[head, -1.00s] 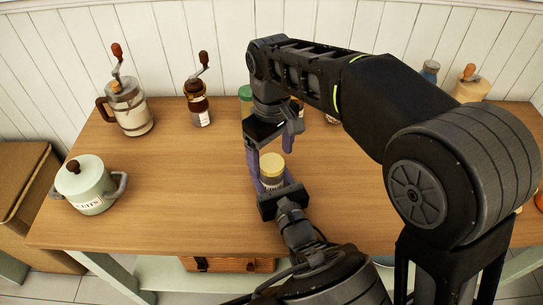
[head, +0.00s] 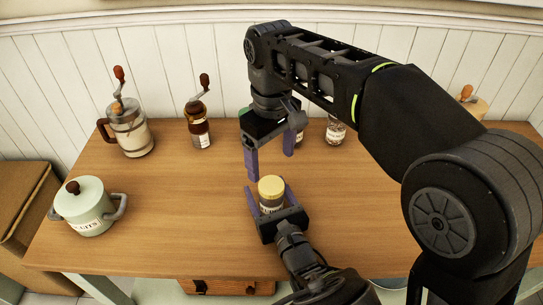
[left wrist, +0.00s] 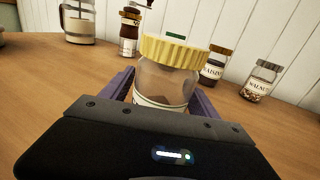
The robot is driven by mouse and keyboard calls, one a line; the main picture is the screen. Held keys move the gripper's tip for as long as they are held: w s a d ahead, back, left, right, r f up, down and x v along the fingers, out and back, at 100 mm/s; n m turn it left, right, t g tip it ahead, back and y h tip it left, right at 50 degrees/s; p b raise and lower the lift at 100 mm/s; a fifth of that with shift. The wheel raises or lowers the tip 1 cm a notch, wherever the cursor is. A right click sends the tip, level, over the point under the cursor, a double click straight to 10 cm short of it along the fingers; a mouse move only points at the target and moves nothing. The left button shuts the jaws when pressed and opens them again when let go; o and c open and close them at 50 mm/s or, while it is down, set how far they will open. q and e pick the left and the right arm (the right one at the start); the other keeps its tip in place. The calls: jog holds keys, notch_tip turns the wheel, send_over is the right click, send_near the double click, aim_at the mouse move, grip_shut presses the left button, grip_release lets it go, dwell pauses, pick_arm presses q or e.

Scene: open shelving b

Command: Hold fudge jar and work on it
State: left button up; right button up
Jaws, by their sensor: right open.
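The fudge jar (head: 271,203), a small glass jar with a yellow lid, stands upright near the middle of the table. It also shows large in the left wrist view (left wrist: 165,82), partly hidden by my gripper's body. My left gripper (head: 270,190) has one finger on each side of the jar; it shows in the left wrist view too (left wrist: 163,88). Whether its fingers press on the glass is unclear. My right gripper (head: 271,167) points down above the jar, open and empty, its fingers apart and clear of the lid.
A lidded pale green pot (head: 88,206) stands at the left of the wooden table (head: 180,225). A French press (head: 129,129) and a brown grinder (head: 199,122) stand behind. A walnut jar (head: 335,131) and a raisin jar (left wrist: 215,65) stand at the back. The left middle is clear.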

aim_at(271, 200)
pick_arm(q)
jog(key=shift+o, duration=0.6)
jog(key=shift+s+d, duration=0.3)
jog(key=shift+s, duration=0.2)
pick_arm(e)
jog(key=shift+f, duration=0.1)
pick_arm(q)
jog(key=b+v, duration=0.1)
jog(key=v, duration=0.5)
jog(key=shift+s+d, duration=0.1)
jog(key=shift+s, duration=0.25)
pick_arm(e)
jog(key=shift+f, duration=0.3)
